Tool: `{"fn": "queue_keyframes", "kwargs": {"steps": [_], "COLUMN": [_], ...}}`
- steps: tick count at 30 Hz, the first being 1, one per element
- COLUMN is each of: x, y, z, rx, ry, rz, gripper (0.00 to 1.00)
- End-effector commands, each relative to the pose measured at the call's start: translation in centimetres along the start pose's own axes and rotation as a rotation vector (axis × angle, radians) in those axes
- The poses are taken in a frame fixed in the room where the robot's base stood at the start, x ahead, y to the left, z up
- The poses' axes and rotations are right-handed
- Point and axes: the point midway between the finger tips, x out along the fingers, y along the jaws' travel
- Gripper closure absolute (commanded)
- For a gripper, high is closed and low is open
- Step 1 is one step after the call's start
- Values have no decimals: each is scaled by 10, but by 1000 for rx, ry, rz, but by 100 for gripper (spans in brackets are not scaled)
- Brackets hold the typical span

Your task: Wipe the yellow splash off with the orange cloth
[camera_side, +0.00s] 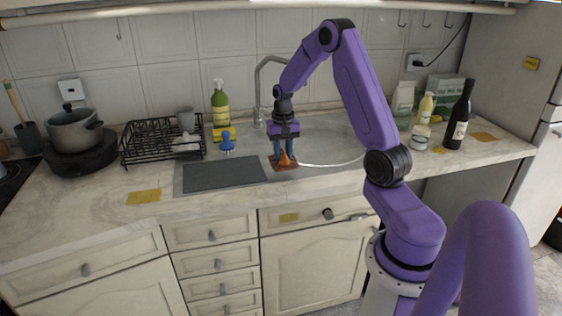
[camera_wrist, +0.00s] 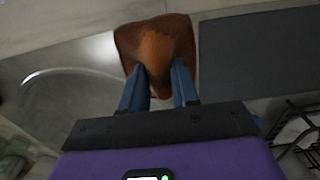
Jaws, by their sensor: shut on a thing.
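My gripper (camera_side: 283,147) points down near the middle of the counter, beside the sink. It is shut on the orange cloth (camera_side: 284,163), which is bunched up between the fingers and spreads out below them. In the wrist view the cloth (camera_wrist: 160,48) hangs past the blue fingertips of my gripper (camera_wrist: 159,78). I cannot tell whether the cloth touches the surface under it. A flat yellow patch (camera_side: 144,196) lies on the counter front at left, apart from the cloth. I cannot tell whether it is the splash or a paper note. No yellow shows around the cloth.
A dark grey mat (camera_side: 225,174) lies left of the cloth. Behind it stand a black dish rack (camera_side: 140,146), a blue brush (camera_side: 227,145) and a green bottle (camera_side: 220,104). A faucet (camera_side: 259,85) rises behind my gripper. Bottles, one dark (camera_side: 459,116), stand at right. The front-left counter is mostly clear.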

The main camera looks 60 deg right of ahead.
Motion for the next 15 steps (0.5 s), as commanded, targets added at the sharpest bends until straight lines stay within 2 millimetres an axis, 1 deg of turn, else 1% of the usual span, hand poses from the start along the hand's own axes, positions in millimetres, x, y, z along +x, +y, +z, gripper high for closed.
{"fn": "queue_keyframes", "kwargs": {"steps": [5, 8, 9, 12, 15], "x": [8, 19, 26, 37, 42], "y": [-2, -3, -3, -3, -3], "z": [-7, -14, -12, -12, -13], "rx": [0, 1, 1, 1, 1], "ry": [0, -2, -4, -2, 0], "rz": [0, 1, 2, 1, 0], "gripper": [100, 100, 100, 100, 100]}}
